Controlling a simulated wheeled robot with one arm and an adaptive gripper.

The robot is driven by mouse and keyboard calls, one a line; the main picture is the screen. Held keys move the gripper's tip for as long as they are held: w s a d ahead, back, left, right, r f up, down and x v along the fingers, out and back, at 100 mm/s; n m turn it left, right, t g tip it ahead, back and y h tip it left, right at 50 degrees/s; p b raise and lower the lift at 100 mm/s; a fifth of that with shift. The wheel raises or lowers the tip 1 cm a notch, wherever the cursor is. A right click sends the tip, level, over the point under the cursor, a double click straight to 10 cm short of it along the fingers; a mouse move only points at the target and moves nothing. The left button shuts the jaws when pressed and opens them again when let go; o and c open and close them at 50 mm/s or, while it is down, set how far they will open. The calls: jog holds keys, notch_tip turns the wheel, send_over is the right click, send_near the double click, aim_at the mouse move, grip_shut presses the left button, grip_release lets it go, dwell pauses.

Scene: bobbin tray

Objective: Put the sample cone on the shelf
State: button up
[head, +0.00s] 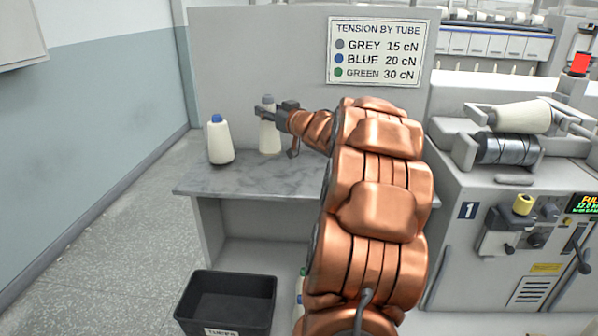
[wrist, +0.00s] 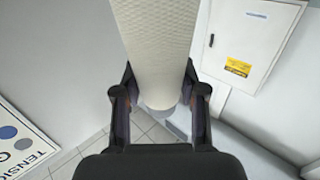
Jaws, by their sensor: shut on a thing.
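A cream cone with a grey tip (head: 269,137) is held in my gripper (head: 277,112) above or on the back of the grey marbled shelf top (head: 255,182). It looks upright in the head view; I cannot tell whether its base touches the surface. In the wrist view the cone (wrist: 160,45) fills the gap between the two fingers of my gripper (wrist: 158,88), its grey tip towards the palm. A second cream cone with a blue tip (head: 220,143) stands upright to the left on the same top, apart from the held one.
A black bin (head: 226,303) stands on the floor in front. More cones, one green-tipped (head: 303,271), are partly hidden behind my arm below. A winding machine (head: 480,240) with a yarn cone (head: 522,118) is at right. A tension sign (head: 376,52) hangs behind. The shelf's front left is clear.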

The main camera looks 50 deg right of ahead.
notch_tip(320, 180, down, 10)
jog(key=shift+r+b, duration=0.2)
jog(key=shift+b, duration=0.7)
jog(key=shift+f, duration=0.15)
jog(key=o, duration=1.2)
jog(key=shift+o, duration=0.2)
send_near(276, 145)
jog(key=shift+w, duration=0.25)
jog(key=shift+w, duration=0.1)
